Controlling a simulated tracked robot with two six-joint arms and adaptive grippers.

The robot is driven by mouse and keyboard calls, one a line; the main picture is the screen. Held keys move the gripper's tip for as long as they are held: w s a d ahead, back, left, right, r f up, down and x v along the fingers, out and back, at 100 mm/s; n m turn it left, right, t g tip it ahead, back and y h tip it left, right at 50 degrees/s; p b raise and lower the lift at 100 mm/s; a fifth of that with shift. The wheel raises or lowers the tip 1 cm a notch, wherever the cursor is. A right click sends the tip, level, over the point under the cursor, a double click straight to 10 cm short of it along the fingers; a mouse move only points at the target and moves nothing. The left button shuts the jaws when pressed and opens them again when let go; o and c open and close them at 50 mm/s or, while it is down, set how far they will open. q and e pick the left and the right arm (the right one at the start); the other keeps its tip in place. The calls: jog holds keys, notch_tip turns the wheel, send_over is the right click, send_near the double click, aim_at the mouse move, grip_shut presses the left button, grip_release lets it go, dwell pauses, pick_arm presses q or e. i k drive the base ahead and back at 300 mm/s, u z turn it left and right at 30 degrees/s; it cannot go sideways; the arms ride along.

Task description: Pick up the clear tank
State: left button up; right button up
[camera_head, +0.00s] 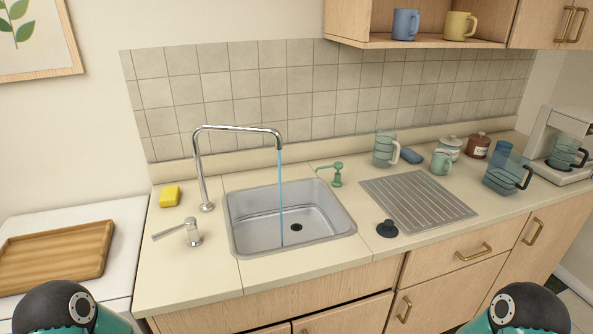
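A clear, bluish tank-like vessel (503,180) with a dark handle stands on the counter at the right, in front of the coffee machine (552,135). It looks upright. A second clear vessel with a dark handle, like a carafe (563,155), sits in the coffee machine. I cannot tell for certain which of the two is the tank. Only dark rounded parts of my two arms show at the bottom left and bottom right. Neither gripper is in view.
Water runs from the tap (240,128) into the sink (290,222). Cabinet fronts (450,290) face me below.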

aim_at(505, 173)
jog(key=u, duration=0.65)
jog(key=i, duration=0.2)
jog(key=z, duration=3.6)
jog(key=i, duration=3.3)
jog(key=u, duration=0.15)
